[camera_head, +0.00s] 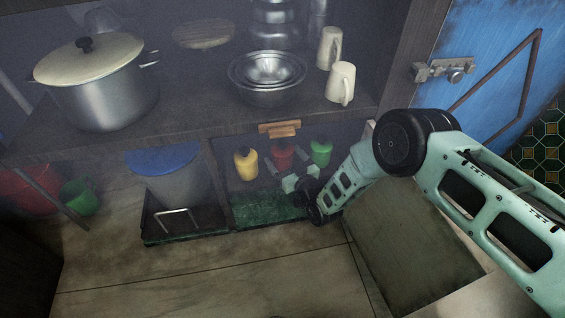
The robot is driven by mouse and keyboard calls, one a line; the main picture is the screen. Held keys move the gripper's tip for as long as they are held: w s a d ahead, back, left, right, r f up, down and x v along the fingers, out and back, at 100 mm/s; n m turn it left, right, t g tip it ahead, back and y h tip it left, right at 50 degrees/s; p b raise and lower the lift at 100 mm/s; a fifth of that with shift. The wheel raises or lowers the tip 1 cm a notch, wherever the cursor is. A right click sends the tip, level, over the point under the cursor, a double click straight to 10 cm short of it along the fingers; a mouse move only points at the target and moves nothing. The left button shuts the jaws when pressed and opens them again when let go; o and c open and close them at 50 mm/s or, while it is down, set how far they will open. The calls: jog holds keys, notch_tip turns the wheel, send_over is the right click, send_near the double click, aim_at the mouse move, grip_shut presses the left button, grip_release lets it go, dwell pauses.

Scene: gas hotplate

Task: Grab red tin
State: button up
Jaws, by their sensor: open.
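The red tin (283,153) stands in the lower shelf compartment, between a yellow bottle-like container (246,163) on its left and a green one (321,151) on its right. My gripper (292,177) is open, at the mouth of this compartment, in front of and slightly below the red tin in the picture. My arm reaches in from the right. The fingers look empty and apart from the tin, though the gap is hard to judge. The lower part of the red tin is partly hidden by the gripper.
A wooden piece (279,129) sits at the shelf edge above the tin. The upper shelf holds a large lidded pot (105,95), metal bowls (267,75) and two cream mugs (341,84). A blue-lidded bin (165,175) stands left of the compartment.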

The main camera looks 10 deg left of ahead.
jog(key=b+x, duration=0.1)
jog(key=x, duration=0.2)
jog(key=shift+a+f+b, duration=0.1)
jog(key=shift+f+b, duration=0.1)
jog(key=shift+b, duration=0.2)
jog(key=shift+w+a+r, duration=0.1)
jog(key=shift+w, duration=0.05)
jog(key=c, duration=1.1)
jog(key=shift+r, duration=0.15)
